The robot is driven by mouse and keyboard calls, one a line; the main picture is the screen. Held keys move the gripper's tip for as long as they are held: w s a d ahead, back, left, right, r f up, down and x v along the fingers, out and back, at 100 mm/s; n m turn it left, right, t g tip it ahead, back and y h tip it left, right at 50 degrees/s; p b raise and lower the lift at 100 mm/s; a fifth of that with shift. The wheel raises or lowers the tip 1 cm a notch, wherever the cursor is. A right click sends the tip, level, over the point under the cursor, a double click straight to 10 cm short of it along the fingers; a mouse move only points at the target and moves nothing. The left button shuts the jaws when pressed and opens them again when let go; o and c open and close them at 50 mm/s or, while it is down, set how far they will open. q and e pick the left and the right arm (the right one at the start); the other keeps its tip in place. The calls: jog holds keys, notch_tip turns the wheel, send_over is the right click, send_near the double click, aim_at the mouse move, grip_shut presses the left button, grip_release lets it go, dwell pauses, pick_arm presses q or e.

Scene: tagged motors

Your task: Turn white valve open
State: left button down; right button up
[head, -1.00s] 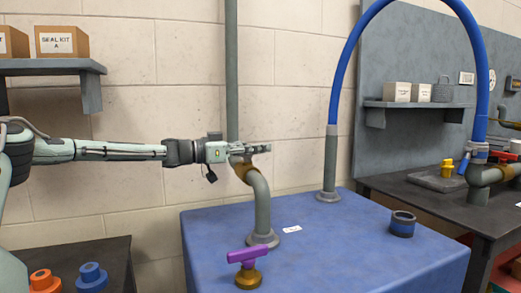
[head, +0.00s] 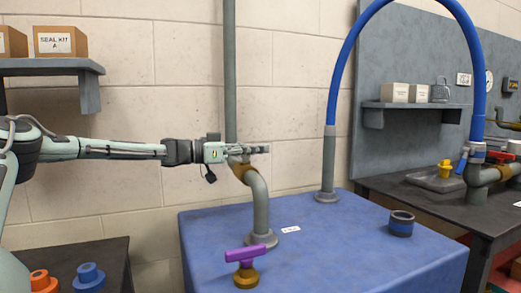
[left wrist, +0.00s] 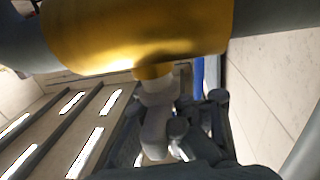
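A brass valve body (head: 243,172) sits at the top of a curved grey pipe (head: 262,205) on the blue table. In the left wrist view the brass body (left wrist: 140,35) fills the top, and a pale whitish stem or handle (left wrist: 155,120) hangs below it. My left gripper (head: 255,149) reaches in from the left and is level with the top of this valve. In the left wrist view its dark fingers (left wrist: 180,130) lie around the pale handle. Whether they press on it is not clear. In the head view the gripper hides the handle. My right gripper is out of view.
A purple-handled brass valve (head: 245,263) stands at the table's front. A black and blue ring (head: 401,223) and a white label (head: 290,229) are on the blue table (head: 340,245). A tall grey pipe (head: 230,70) rises behind the gripper. A blue hose (head: 350,50) arches at right.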

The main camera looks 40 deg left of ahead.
pick_arm(q)
jog(key=shift+a+r, duration=0.1)
jog(key=shift+a, duration=0.25)
dwell(0.4)
jog(key=c, duration=2.2)
grip_release()
jog(key=o, duration=0.5)
jog(key=shift+a, duration=0.15)
jog(key=shift+o, duration=0.6)
jog(key=shift+s, duration=0.1)
